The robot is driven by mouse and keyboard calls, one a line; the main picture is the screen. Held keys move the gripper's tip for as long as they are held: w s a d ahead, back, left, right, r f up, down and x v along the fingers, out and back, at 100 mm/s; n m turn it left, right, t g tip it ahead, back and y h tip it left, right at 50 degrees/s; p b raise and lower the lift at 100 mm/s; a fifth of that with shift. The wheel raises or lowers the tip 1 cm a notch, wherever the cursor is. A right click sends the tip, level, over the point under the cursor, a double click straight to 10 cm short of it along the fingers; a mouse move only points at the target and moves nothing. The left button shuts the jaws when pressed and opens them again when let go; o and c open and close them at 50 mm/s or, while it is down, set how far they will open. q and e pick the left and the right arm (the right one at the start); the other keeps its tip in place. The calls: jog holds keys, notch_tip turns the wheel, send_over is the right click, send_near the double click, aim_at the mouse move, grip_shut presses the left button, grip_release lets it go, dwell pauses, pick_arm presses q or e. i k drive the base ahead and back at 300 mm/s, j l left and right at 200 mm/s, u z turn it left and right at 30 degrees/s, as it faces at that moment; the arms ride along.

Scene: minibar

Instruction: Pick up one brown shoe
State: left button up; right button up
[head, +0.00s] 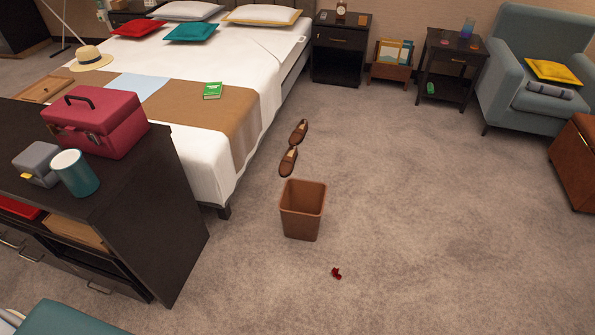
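Two brown shoes lie on the carpet beside the bed, in the middle of the head view. The farther brown shoe (299,132) lies at a slant close to the bed's side. The nearer brown shoe (288,161) lies just in front of it, right behind a brown waste bin. Both look like low slip-on shoes and are in plain sight. Neither of my grippers shows in the head view, so I cannot see their state.
The brown waste bin (302,211) stands on the floor before the shoes. A small dark red item (336,273) lies nearer. The bed (205,150) and a dark cabinet (165,215) bound the left. Open carpet (420,190) spreads right, up to a grey armchair (532,70) and brown ottoman (575,165).

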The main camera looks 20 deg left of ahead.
aim_at(288, 164)
jog(key=i+l+z, duration=0.35)
jog(key=i+z, duration=0.7)
jog(key=i+l, duration=0.1)
jog(key=i, duration=0.45)
jog(key=i+l+z, duration=0.1)
jog(key=i, duration=0.45)
jog(key=i+j+u, duration=0.2)
jog(key=i+u, duration=0.65)
jog(key=i+l+u, duration=0.1)
jog(key=i+u, duration=0.35)
jog(key=i+l+u, duration=0.25)
jog(key=i+u, duration=0.15)
jog(key=i, duration=0.1)
